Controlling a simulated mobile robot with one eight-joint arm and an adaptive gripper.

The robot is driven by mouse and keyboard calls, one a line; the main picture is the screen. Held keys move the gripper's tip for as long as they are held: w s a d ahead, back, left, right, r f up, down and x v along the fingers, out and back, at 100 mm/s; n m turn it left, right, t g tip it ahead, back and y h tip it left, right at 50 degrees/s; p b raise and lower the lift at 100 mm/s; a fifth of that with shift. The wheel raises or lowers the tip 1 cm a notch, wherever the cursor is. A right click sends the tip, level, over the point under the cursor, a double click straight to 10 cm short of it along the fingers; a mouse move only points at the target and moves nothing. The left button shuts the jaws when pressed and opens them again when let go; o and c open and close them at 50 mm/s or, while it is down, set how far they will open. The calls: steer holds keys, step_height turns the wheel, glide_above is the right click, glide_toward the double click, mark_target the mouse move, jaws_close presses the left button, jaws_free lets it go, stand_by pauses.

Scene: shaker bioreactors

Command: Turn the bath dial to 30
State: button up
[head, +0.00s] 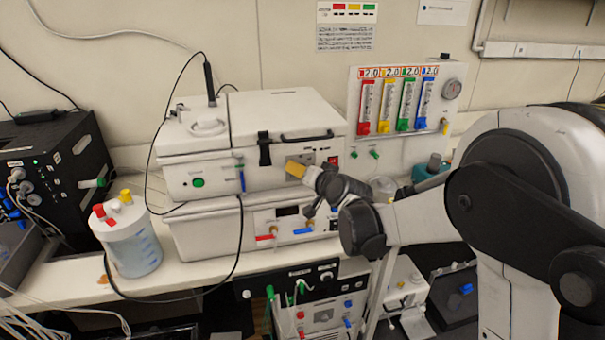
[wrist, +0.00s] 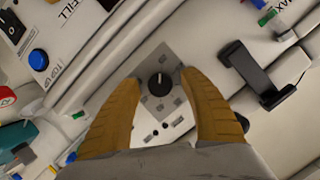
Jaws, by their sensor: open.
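The bath dial (wrist: 159,84) is a round black knob with a white pointer line on a grey square panel (wrist: 150,62). In the wrist view it sits between the fingertips of my gripper (wrist: 160,80), with a gap on both sides. The yellow fingers are apart and hold nothing. In the head view my gripper (head: 297,169) is at the front of the upper white bath unit (head: 208,178), and it and my arm hide the dial. The numbers around the dial are too small to read.
A black latch (wrist: 255,75) stands out beside the panel in the wrist view. A blue button (wrist: 38,60) and a black rocker switch (wrist: 10,27) are on the other side. A second white unit (head: 205,234) is below. A bottle with coloured caps (head: 130,245) stands at left.

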jaws_close()
stand_by(0.5)
steer(key=m+y+b, duration=0.2)
steer(key=m, duration=0.1)
steer(key=shift+f+m+b, duration=0.15)
steer(key=shift+m+b, duration=0.15)
steer(key=m+y+b, duration=0.1)
steer(key=m+b, duration=0.1)
steer(key=m, duration=0.1)
steer(key=shift+m+t+y, duration=0.3)
steer(key=shift+t+y, duration=0.1)
steer(key=m+t+y+b, duration=0.1)
steer(key=m+b, duration=0.2)
steer(key=m, duration=0.1)
steer(key=shift+m+t+b, duration=0.7)
steer(key=shift+m+b, duration=0.25)
steer(key=shift+m, duration=0.95)
steer(key=shift+y, duration=0.3)
